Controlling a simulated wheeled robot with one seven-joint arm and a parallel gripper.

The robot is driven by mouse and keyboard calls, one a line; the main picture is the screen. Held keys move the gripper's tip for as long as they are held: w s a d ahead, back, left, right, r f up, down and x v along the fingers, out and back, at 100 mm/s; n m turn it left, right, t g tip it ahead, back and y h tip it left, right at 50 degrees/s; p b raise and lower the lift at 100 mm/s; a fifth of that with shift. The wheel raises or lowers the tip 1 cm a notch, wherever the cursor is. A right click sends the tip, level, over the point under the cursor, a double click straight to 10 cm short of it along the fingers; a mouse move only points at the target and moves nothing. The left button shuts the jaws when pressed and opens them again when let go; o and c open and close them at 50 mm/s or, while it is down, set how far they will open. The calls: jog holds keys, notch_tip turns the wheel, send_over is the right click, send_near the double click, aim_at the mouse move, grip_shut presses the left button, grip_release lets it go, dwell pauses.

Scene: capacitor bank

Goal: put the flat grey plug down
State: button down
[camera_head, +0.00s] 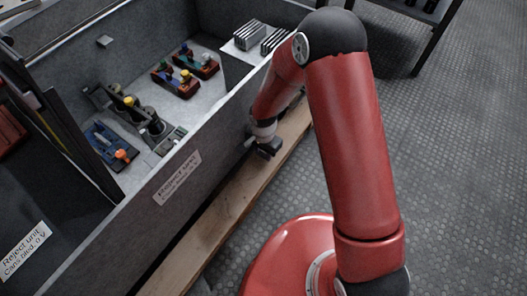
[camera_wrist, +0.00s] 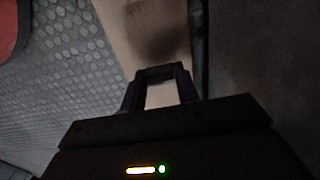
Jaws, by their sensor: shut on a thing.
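My gripper (camera_head: 268,149) is low outside the front wall of the grey bin, above the wooden plank (camera_head: 218,214). In the wrist view its two dark fingers (camera_wrist: 161,74) come together at a dark, narrow bar. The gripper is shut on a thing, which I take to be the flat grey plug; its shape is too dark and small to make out. The plank also shows beyond the fingers in the wrist view (camera_wrist: 130,35), with a dark shadow on it. I cannot tell whether the held thing touches the plank.
Inside are red blocks (camera_head: 176,84), a blue block (camera_head: 105,145) and a black fixture (camera_head: 140,115). Finned grey blocks (camera_head: 250,35) sit at the back.

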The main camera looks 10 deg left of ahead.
jog(key=shift+f, duration=0.1)
jog(key=shift+f+b, duration=0.4)
jog(key=shift+b, duration=0.15)
jog(key=shift+f, duration=0.1)
jog(key=c, duration=1)
grip_release()
jog(key=shift+c, duration=0.2)
